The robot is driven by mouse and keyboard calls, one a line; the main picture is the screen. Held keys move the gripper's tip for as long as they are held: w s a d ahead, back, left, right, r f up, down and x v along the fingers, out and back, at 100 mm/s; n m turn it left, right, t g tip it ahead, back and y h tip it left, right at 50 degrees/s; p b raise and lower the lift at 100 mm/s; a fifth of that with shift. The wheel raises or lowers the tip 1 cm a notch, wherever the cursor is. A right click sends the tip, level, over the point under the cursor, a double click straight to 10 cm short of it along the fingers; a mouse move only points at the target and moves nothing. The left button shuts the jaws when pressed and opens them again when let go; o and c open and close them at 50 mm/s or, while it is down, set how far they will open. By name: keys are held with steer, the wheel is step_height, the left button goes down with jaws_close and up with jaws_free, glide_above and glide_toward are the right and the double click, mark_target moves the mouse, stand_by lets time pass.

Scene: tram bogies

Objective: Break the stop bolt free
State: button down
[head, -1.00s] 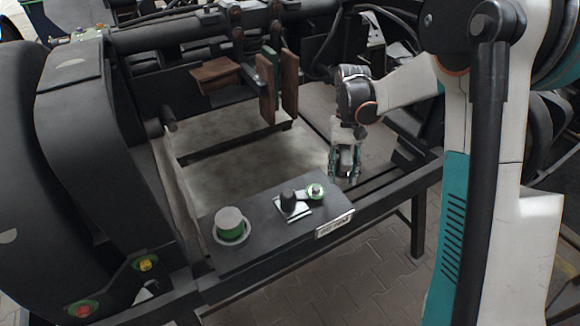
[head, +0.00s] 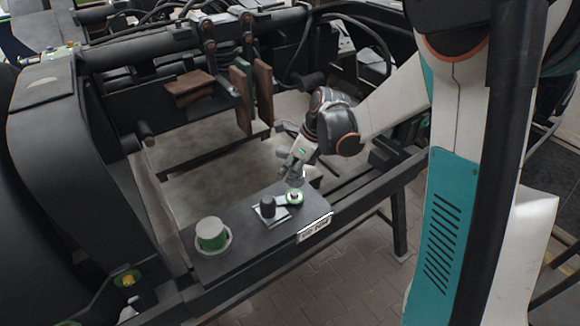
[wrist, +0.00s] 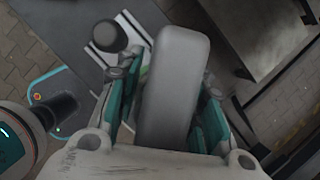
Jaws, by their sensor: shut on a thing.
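My gripper (head: 292,178) is shut on a grey, rounded, bar-like thing, which fills the space between the teal fingers in the wrist view (wrist: 175,85). In the head view the fingertips are low over the right part of the dark bench plate (head: 245,235), right at the green-ringed fitting (head: 294,198). A small bolt-like head shows in that ring; I cannot tell whether the held thing touches it. A black knob (head: 268,207) stands on a pale square plate just left of the ring, and shows left of my fingers in the wrist view (wrist: 109,36).
A white-topped green cup (head: 211,233) stands at the bench's left end. A label plate (head: 314,228) is on the front edge. Brown brake-like blocks (head: 240,98) hang behind. Dark frame beams surround the bench. Paved floor (head: 340,270) is open in front.

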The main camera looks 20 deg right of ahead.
steer(key=shift+w+r+m, duration=0.1)
steer(key=shift+m, duration=0.5)
steer(key=shift+w, duration=0.1)
steer(key=shift+f+b, duration=2.8)
steer(key=shift+f, duration=0.55)
steer(key=n, duration=0.2)
steer(key=n+g, duration=0.1)
steer(key=n, duration=0.1)
steer(key=n+g, duration=0.1)
steer(key=n, duration=0.1)
steer(key=shift+s+a+y+b, duration=0.3)
steer(key=shift+s+y+b, duration=0.05)
steer(key=shift+s+y, duration=0.05)
steer(key=n+g, duration=0.1)
steer(key=n, duration=0.2)
steer(key=s+n+g, duration=0.1)
steer(key=n, duration=0.3)
steer(key=shift+g, duration=0.3)
steer(key=shift+s, duration=0.1)
steer(key=shift+r, duration=0.1)
